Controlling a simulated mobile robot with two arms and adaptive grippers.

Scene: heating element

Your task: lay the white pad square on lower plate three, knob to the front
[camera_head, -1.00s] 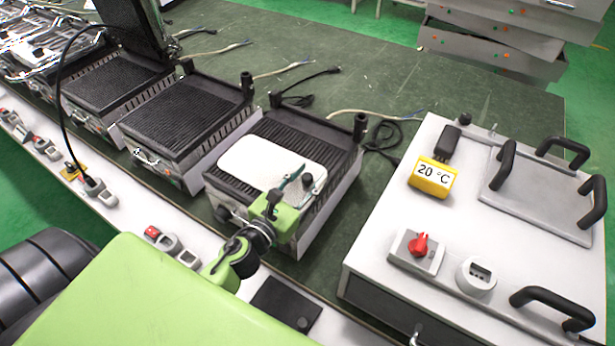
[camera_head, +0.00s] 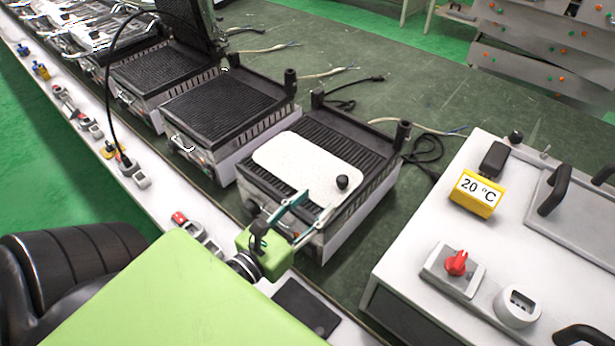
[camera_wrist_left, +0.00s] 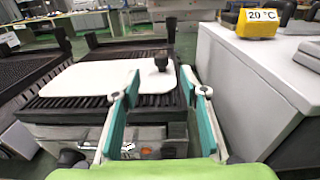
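The white pad (camera_head: 300,163) lies on the black ridged lower plate (camera_head: 362,160) of the nearest grill. Its black knob (camera_head: 342,182) stands up near the pad's right end in the head view. In the left wrist view the pad (camera_wrist_left: 100,80) appears flat, with the knob (camera_wrist_left: 160,60) toward its right side. Ridges show around the pad, and its edges look roughly in line with the plate. My left gripper (camera_head: 316,204) is open and empty at the grill's front edge, apart from the knob. The wrist view shows its teal fingers (camera_wrist_left: 160,76) spread. My right gripper is not in view.
A white cabinet (camera_head: 400,240) with a yellow 20 °C display (camera_head: 476,194) stands to the right. Another grill (camera_head: 215,110) stands close on the left. A white strip with switches (camera_head: 195,230) runs along the front. Loose cables (camera_head: 425,150) lie behind the grill.

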